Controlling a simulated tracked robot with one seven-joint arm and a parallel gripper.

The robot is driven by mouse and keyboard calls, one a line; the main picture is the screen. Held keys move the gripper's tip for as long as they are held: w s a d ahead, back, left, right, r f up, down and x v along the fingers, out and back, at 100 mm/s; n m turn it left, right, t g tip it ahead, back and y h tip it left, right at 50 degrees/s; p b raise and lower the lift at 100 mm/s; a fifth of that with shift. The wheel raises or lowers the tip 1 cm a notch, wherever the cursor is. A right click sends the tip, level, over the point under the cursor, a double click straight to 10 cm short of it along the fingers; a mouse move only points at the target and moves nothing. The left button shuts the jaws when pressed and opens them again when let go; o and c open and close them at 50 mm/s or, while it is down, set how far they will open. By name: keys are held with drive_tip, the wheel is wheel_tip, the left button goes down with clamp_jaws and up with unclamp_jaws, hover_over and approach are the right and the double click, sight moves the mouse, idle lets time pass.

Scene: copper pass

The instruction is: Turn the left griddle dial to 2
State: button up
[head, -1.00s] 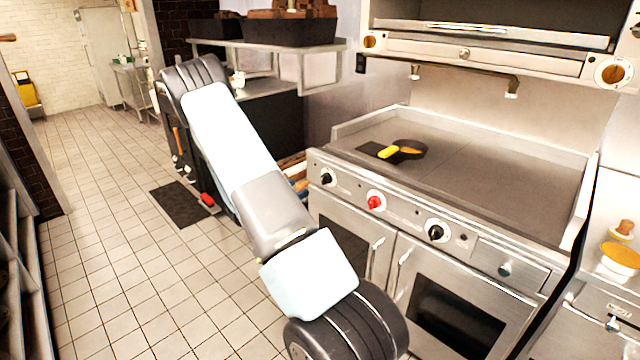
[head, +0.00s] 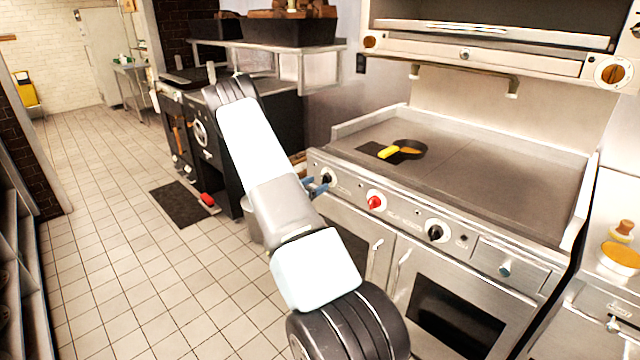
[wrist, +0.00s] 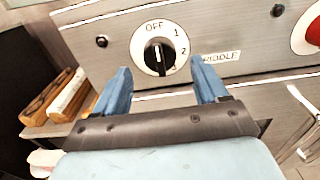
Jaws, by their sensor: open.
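The left griddle dial (head: 327,179) is a black knob on a white round plate, at the left end of the griddle's front panel. In the wrist view the dial (wrist: 159,56) shows the marks OFF, 1, 2 and 3, with its white pointer line up toward OFF. A GRIDDLE label, partly hidden, is to its right. My gripper (wrist: 162,88) is open, its blue fingers on either side below the knob and apart from it. In the head view my gripper (head: 318,187) is at the dial, partly hidden by my arm.
A red dial (head: 375,202) and another black dial (head: 436,231) are farther right on the panel. Oven doors with handles are below. Open tiled floor lies left.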

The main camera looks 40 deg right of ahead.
sight(325, 179)
drive_tip(key=shift+w+d, duration=0.15)
drive_tip(key=shift+d, duration=1.5)
drive_tip(key=shift+c, duration=0.2)
